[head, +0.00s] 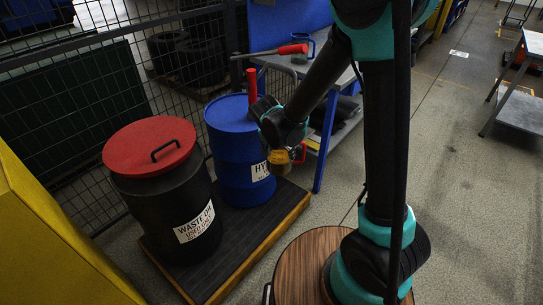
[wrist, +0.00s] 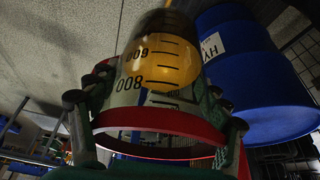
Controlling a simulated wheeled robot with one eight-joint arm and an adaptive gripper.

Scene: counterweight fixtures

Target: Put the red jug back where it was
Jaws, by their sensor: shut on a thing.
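The red jug (wrist: 162,62) is a clear measuring jug with a red rim, black graduation marks and amber liquid inside. My gripper (wrist: 155,115) is shut on it, with fingers on both sides near the rim in the wrist view. In the head view, the jug (head: 278,169) hangs below my gripper (head: 282,140), in front of the blue drum and beside the bench; its red handle shows at its right. Part of it is hidden by my gripper.
A blue drum (head: 237,160) and a black drum with a red lid (head: 148,146) stand on a dark wood-edged platform (head: 262,235). Open floor (head: 465,190) lies right.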

